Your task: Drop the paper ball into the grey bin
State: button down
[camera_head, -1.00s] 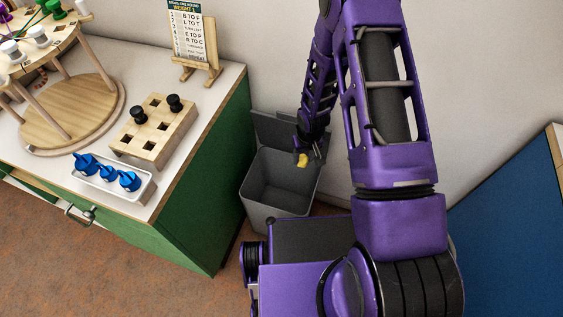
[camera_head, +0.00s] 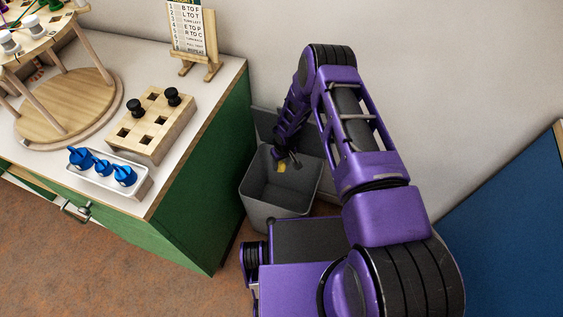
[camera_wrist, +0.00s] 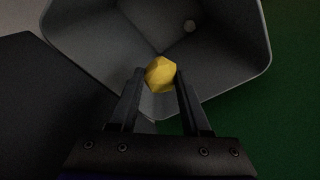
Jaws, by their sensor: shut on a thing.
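The paper ball (camera_wrist: 161,74) is yellow and faceted. In the wrist view it sits between the tips of my gripper (camera_wrist: 160,80), which is shut on it. In the head view my gripper (camera_head: 287,163) points down at the mouth of the grey bin, and the yellow ball (camera_head: 282,168) shows just below it, small and dim. The grey bin (camera_head: 268,208) stands open on the floor, with its lid up behind. Its inside also shows in the wrist view (camera_wrist: 225,62), beyond the ball.
The green cabinet (camera_head: 205,190) stands close at the bin's left. On its top are a wooden peg block (camera_head: 150,138), a white tray (camera_head: 140,188) with blue pieces and a card on a stand (camera_head: 187,28). A blue panel (camera_head: 510,240) is at right.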

aim_at(282, 165)
jog(key=shift+f+b, duration=0.75)
jog(key=shift+f, duration=1)
jog(key=shift+c, duration=1.4)
grip_release()
jog(key=shift+r, duration=0.1)
notch_tip(282, 165, up, 17)
jog(key=s+d+p, duration=0.1)
jog(key=s+p, duration=0.1)
jog(key=shift+s+p, duration=0.2)
jog(key=shift+p, duration=0.2)
jog(key=shift+r, duration=0.1)
